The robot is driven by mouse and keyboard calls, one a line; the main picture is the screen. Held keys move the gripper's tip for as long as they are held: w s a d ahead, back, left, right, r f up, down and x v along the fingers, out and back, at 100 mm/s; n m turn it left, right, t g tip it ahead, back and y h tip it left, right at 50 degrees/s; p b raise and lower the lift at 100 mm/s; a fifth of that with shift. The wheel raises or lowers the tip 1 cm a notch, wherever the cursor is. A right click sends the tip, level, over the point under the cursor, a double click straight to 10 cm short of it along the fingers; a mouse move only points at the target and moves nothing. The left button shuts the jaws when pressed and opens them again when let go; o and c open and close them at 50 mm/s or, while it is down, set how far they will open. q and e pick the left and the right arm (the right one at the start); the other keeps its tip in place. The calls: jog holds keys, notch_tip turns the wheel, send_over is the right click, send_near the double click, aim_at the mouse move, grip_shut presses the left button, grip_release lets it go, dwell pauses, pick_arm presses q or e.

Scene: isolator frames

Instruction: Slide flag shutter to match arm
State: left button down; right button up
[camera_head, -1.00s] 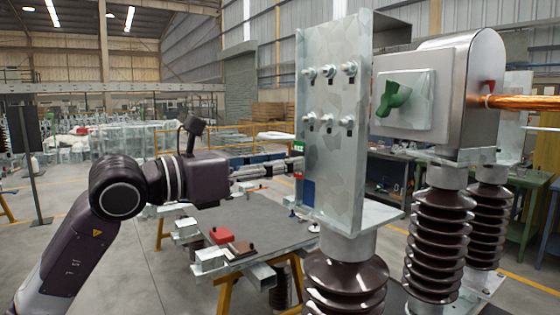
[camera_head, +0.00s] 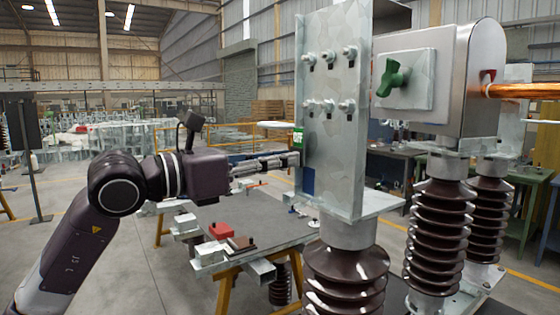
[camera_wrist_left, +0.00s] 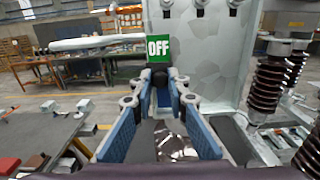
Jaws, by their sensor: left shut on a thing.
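My left gripper (camera_head: 292,160) is at the left edge of the upright grey metal plate (camera_head: 330,140), just below a green OFF flag (camera_head: 298,138). In the left wrist view its blue-padded fingers (camera_wrist_left: 161,87) are shut on a dark round knob (camera_wrist_left: 160,77) directly under the fully visible OFF flag (camera_wrist_left: 158,46). No other flag shows; the shutter itself is hard to make out behind the fingers. A dark green handle (camera_head: 391,82) sits tilted on a pale square plate on the metal box (camera_head: 455,70) to the right. My right gripper is out of view.
Brown ribbed insulators (camera_head: 440,215) stand under the box and plate. A copper rod (camera_head: 522,90) leaves the box at right. A dark workbench (camera_head: 260,225) with a red block (camera_head: 220,231) lies behind and below my left arm.

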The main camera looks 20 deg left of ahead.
pick_arm(q)
jog(key=shift+d+f, duration=0.1)
jog(key=shift+f, duration=0.2)
jog(key=c, duration=1.8)
grip_release()
jog(key=shift+c, duration=0.2)
jog(key=shift+r, duration=0.1)
jog(key=v, duration=1.2)
